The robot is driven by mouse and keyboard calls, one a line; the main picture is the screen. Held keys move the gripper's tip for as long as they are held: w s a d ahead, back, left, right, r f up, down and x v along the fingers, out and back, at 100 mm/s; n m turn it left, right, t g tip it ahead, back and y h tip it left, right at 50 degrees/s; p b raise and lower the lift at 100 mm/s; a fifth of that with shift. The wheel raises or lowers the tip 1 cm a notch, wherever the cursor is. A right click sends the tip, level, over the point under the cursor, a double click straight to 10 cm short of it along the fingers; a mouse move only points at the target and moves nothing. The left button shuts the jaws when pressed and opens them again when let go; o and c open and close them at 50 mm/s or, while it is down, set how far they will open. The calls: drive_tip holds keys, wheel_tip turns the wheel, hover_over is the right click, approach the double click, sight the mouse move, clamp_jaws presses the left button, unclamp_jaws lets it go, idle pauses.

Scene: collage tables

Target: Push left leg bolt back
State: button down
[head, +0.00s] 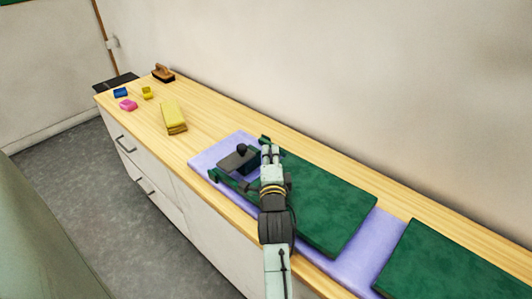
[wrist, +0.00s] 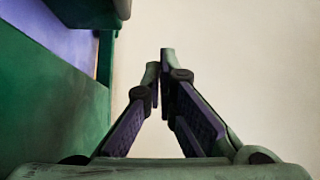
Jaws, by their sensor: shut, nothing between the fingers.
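A dark green board (head: 325,200) lies on a lilac mat (head: 212,155) on the wooden counter. At its left end is a grey block (head: 238,160) with a round black knob (head: 242,149). Small green pieces stick out around this end. I cannot tell for certain which is the left leg bolt; my arm hides part of this area. My gripper (head: 269,150) is shut and empty, beside the block. In the wrist view, the shut fingertips (wrist: 162,62) are apart from the green structure (wrist: 45,105) at the left.
A second green board (head: 450,265) lies at the lower right. A yellow block (head: 173,116), a brush (head: 163,74) and small blue (head: 120,92), yellow (head: 147,92) and pink (head: 128,105) pieces lie at the far left. A wall (head: 380,90) runs along the back. The counter between is clear.

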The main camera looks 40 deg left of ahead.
drive_tip(key=b+v, duration=0.1)
drive_tip(key=v, duration=0.7)
drive_tip(key=shift+s+a+f, duration=0.1)
drive_tip(key=shift+s+a, duration=0.05)
drive_tip(key=shift+a, duration=0.1)
